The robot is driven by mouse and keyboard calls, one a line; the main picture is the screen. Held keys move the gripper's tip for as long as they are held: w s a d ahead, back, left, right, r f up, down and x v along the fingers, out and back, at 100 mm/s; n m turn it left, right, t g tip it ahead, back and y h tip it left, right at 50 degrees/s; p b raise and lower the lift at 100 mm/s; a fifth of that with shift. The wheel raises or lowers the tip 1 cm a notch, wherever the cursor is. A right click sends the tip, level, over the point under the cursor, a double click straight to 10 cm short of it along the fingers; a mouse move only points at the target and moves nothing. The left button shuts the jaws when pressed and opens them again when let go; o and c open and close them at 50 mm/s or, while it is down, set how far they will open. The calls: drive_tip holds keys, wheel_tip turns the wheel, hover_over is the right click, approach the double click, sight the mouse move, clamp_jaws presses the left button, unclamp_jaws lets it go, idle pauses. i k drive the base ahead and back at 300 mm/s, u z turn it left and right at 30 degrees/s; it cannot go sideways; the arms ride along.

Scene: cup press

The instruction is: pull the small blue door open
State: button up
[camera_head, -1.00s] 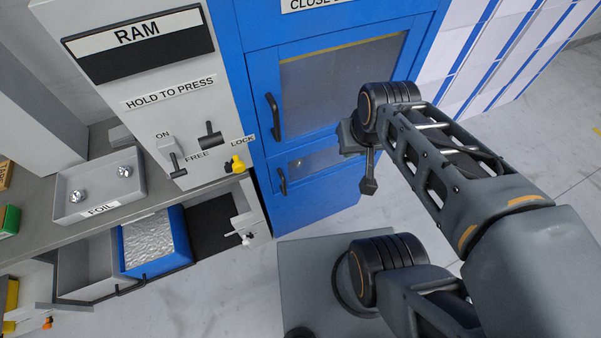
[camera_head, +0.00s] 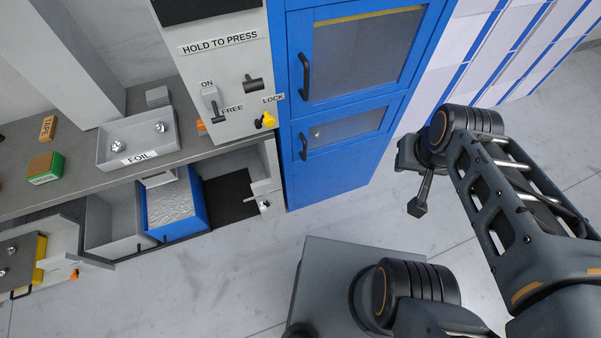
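The small blue door (camera_head: 350,146) is the lower door of the blue cabinet, below a taller one. It has a small window and a dark vertical handle (camera_head: 303,147) on its left side. It looks shut, flush with the cabinet front. My gripper (camera_head: 418,204) is to the right of the small door, apart from its handle and touching nothing that I can see. It is dark and seen nearly edge-on, so its finger opening cannot be made out.
The taller blue door (camera_head: 360,50) above has its own handle (camera_head: 305,76). Left of the cabinet are a yellow lock knob (camera_head: 268,120), a foil tray (camera_head: 112,145) on the grey counter, and open drawers with a blue bin (camera_head: 172,210). The floor in front of the cabinet has free room.

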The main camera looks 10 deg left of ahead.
sight(299, 133)
drive_tip(key=k, duration=0.55)
drive_tip(key=u, duration=1.3)
drive_tip(key=i, duration=0.5)
drive_tip(key=u, duration=0.05)
